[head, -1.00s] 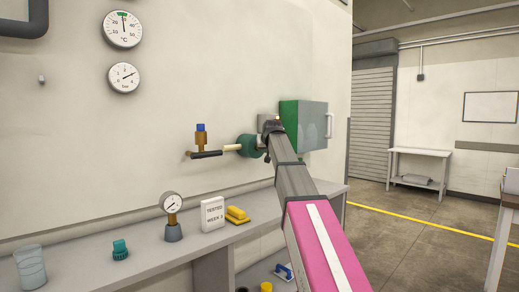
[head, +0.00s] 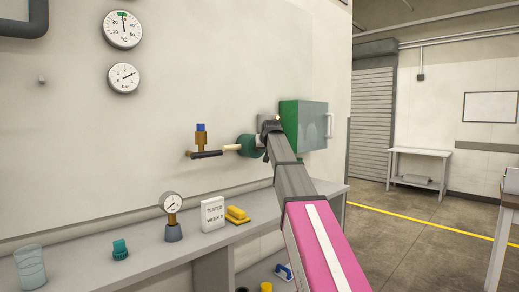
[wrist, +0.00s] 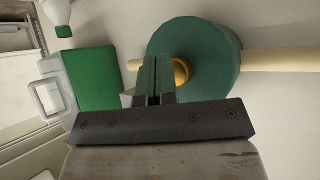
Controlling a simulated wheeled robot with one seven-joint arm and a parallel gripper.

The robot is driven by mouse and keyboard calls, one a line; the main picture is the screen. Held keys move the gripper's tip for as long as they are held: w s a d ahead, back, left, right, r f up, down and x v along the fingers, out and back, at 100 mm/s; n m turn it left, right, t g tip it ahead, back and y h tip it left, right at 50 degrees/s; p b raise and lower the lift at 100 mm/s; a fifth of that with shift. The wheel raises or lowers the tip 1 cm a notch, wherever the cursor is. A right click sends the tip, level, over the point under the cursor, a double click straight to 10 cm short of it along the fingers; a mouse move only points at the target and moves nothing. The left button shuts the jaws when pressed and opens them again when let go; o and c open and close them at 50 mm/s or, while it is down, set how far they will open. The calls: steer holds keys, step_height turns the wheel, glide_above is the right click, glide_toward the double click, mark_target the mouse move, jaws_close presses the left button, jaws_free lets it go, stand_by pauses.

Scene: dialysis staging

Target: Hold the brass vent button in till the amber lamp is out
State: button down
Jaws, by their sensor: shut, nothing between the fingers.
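In the wrist view, the brass vent button (wrist: 182,72) shows as a brass round on the face of a dark green round body (wrist: 215,60) on the pipe. My gripper's fingers (wrist: 158,66) are shut together with nothing between them. Their tips overlap the button's left side and hide part of it; I cannot tell whether they touch it or how far in it is. In the head view, the green body (head: 248,146) is beside my wrist, which hides the button and my fingertips. I cannot make out an amber lamp in either view.
A green box with a grey door (head: 312,125) is on the wall just right of my wrist. A brass valve with a blue cap (head: 201,138) is on the pipe to the left. A small gauge (head: 172,203), a "TESTED WEEK 3" sign (head: 212,214) and a yellow item (head: 237,215) stand on the bench below.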

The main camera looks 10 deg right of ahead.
steer(key=shift+w+a, duration=0.35)
steer(key=shift+w, duration=0.1)
stand_by(2.0)
steer(key=shift+s+d, duration=0.1)
stand_by(0.9)
steer(key=shift+s+d, duration=0.45)
steer(key=shift+s, duration=0.25)
steer(key=shift+d, duration=0.1)
steer(key=s+d, duration=0.1)
steer(key=s, duration=0.1)
steer(key=s+d, duration=0.1)
steer(key=s, duration=0.1)
steer(key=shift+d, duration=0.4)
